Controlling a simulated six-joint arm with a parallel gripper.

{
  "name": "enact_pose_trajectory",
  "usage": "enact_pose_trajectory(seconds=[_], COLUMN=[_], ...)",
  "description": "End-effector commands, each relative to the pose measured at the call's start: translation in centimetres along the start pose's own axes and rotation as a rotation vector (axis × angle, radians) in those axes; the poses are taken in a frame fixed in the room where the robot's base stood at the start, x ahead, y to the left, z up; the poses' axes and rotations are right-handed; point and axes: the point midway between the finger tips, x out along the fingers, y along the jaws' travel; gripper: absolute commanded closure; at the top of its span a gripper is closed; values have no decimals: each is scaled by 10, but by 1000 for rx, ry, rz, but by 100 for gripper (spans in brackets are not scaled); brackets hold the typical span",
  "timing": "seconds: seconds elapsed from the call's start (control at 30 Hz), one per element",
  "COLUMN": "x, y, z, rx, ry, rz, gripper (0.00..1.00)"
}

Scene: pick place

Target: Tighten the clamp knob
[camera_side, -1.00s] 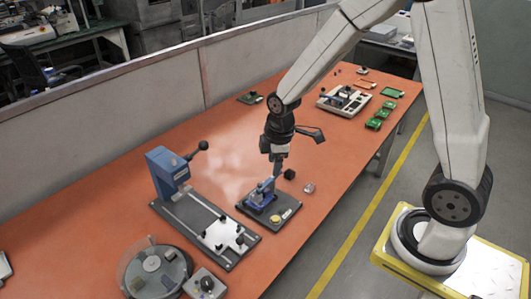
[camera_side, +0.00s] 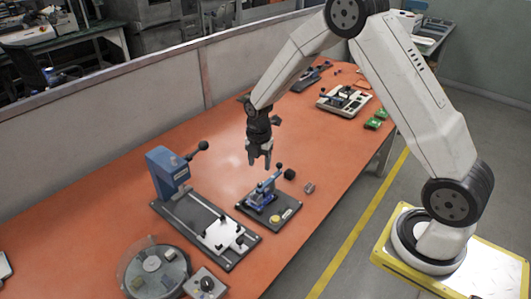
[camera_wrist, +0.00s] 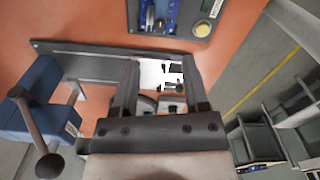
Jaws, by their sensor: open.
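A small blue clamp (camera_side: 262,194) stands on a dark base plate (camera_side: 284,210) with a round yellow button (camera_side: 275,219). Its arm slants up to a black knob (camera_side: 279,166). In the wrist view the blue clamp (camera_wrist: 158,14) is cut off by the top edge, and its knob is not visible.
A blue press (camera_side: 169,171) with a ball-ended lever stands left of the clamp; its long base carries a white plate (camera_side: 222,234). A round fixture (camera_side: 157,270) and a small box with a dial (camera_side: 205,284) are in front. A small block (camera_side: 309,187) lies right of the clamp.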

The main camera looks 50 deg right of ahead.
Motion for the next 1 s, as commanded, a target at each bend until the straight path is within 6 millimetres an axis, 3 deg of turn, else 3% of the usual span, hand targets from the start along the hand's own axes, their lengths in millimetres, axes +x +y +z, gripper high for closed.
enact_pose_trajectory(seconds=[0.27,1.0], x=[6,75], y=[0,0], z=[0,0], rx=[2,3], ry=[0,0], rz=[0,0], gripper=[42,42])
